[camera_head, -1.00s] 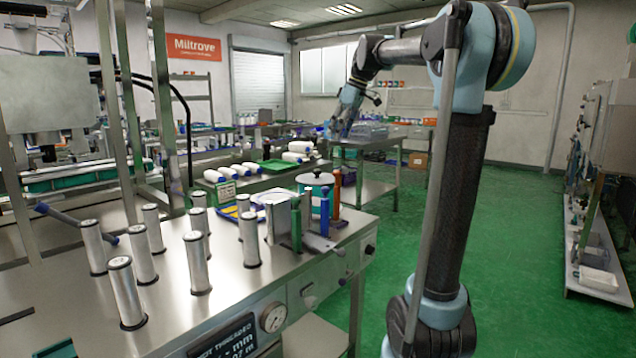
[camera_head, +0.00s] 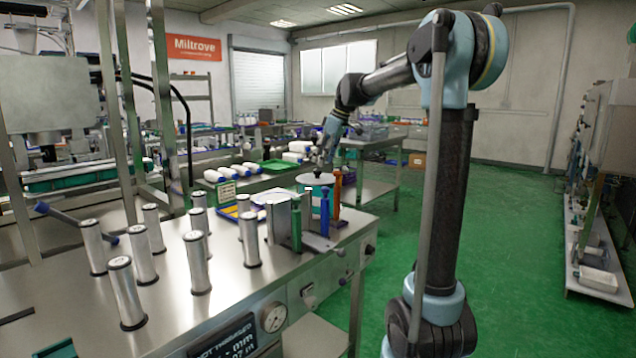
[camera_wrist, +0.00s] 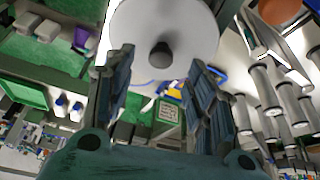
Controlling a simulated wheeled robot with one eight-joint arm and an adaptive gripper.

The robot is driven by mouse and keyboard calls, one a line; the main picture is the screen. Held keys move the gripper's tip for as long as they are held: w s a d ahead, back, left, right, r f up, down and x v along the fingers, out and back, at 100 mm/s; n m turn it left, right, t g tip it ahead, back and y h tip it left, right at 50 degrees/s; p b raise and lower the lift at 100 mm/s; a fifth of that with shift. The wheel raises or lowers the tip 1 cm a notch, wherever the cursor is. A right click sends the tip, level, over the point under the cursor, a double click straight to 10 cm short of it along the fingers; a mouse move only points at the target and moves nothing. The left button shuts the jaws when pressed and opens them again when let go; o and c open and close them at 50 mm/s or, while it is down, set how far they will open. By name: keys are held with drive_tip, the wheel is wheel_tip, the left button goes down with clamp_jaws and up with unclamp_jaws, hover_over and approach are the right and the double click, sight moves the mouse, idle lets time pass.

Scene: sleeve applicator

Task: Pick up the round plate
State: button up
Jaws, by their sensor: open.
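A round white plate (camera_wrist: 165,22) with a dark knob (camera_wrist: 160,55) at its middle fills the top of the wrist view, its upper edge cut off. In the head view a round pale plate (camera_head: 314,179) lies flat on top of a teal round body at the table's far right corner; it appears to be the same one. My gripper (camera_wrist: 161,62) is open and empty. Its two fingers stand left and right of the knob in the wrist view. In the head view my gripper (camera_head: 324,153) is just above the plate. I cannot tell whether the fingertips touch the knob.
Several upright metal cylinders (camera_head: 196,262) stand on the steel table (camera_head: 230,310). Green (camera_head: 296,226) and blue (camera_head: 324,214) upright handles stand close in front of the plate, with an orange one (camera_head: 337,198) beside it. Green floor (camera_head: 480,230) is open to the right.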

sight(318, 170)
drive_tip(key=shift+x, duration=2.85)
drive_tip(key=shift+a, duration=0.15)
drive_tip(key=shift+r, duration=0.1)
clamp_jaws()
